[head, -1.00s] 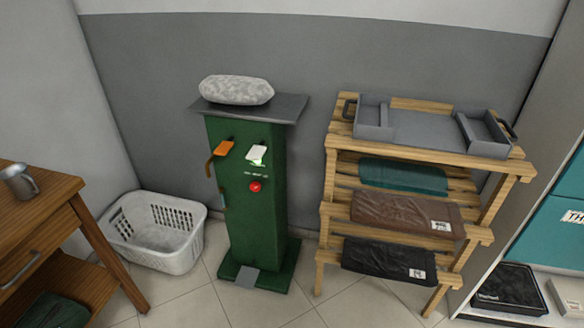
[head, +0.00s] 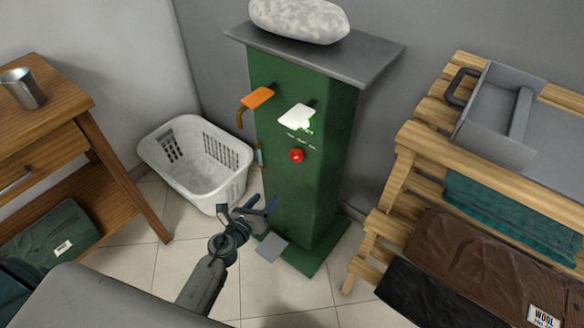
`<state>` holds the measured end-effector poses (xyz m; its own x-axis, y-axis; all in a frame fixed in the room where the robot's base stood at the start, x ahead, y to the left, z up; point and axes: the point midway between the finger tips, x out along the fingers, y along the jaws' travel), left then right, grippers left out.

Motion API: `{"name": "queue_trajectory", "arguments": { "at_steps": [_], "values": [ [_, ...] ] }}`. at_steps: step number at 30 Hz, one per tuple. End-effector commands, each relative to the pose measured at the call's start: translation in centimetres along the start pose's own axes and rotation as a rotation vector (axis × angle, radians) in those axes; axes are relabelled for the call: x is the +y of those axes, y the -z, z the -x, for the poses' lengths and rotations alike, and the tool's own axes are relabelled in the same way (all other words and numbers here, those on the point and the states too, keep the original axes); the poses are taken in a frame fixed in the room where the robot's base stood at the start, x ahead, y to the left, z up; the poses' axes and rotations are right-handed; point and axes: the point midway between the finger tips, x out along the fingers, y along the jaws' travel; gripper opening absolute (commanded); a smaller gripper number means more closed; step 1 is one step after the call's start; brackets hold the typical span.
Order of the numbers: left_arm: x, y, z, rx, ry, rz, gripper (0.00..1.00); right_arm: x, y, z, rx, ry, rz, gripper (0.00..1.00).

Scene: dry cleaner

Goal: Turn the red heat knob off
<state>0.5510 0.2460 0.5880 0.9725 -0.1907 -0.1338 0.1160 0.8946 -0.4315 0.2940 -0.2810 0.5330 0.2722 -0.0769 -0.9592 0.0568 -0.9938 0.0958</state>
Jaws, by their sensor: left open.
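The red heat knob (head: 296,155) is a small round knob on the front of the green press column (head: 322,190). It sits below a white lever (head: 296,116) and an orange lever (head: 258,97). Small markings show just above the knob, too small to read. My left gripper (head: 263,205) is open and empty, low in front of the column, below and left of the knob and apart from it in the picture. My right gripper is not in view.
A grey top (head: 370,62) with a pale speckled pad (head: 300,18) caps the column. A white laundry basket (head: 160,155) stands left of it. A wooden shelf rack (head: 400,170) with folded garments is on the right, a wooden table (head: 70,90) on the left. A grey pedal (head: 271,247) lies at the column's foot.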

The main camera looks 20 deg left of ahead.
Motion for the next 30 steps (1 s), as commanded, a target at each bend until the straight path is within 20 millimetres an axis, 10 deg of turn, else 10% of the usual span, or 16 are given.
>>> {"name": "queue_trajectory", "arguments": {
  "at_steps": [10,30],
  "values": [
    [-5.4,-6.3,-0.8,-0.115,0.121,-0.594,0.60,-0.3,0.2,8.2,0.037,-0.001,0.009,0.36],
    [-7.1,-7.2,-10.6,-0.118,0.122,-0.614,0.60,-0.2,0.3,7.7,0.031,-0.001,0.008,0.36]
  ]
}}
